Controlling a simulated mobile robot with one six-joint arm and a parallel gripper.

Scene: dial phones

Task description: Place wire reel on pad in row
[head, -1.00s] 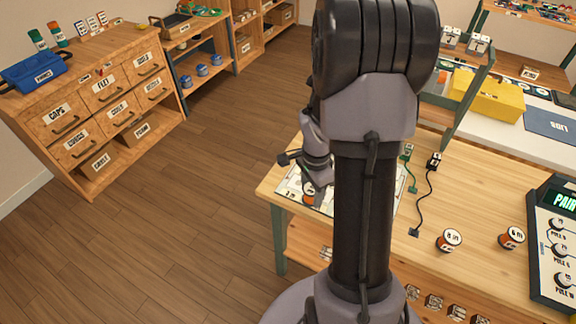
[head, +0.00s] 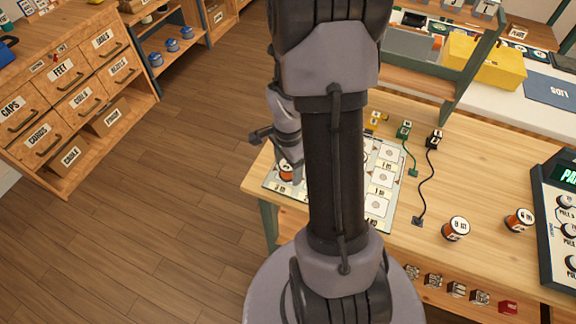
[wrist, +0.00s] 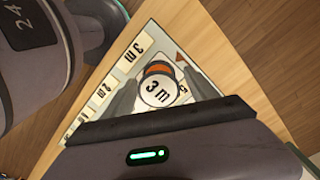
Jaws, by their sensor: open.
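A wire reel marked "3 m" (wrist: 158,88), orange with a white top, stands upright on the printed row mat (wrist: 150,48). In the head view the reel (head: 286,173) is at the mat's left end, above a "3 m" label; its top is partly hidden by my gripper. The mat (head: 385,222) shows white square pads with length labels; my arm hides its middle. My gripper (wrist: 161,94) is open, with one finger on each side of the reel. In the head view my gripper (head: 287,160) is right at the reel; contact cannot be told.
Two other reels, "8 m" (head: 456,229) and a second one (head: 519,220), stand on the table to the right. A black cable (head: 430,180) and a green cable (head: 408,150) lie behind. A dial device (head: 560,225) is at far right. The table's left edge is close to the mat.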

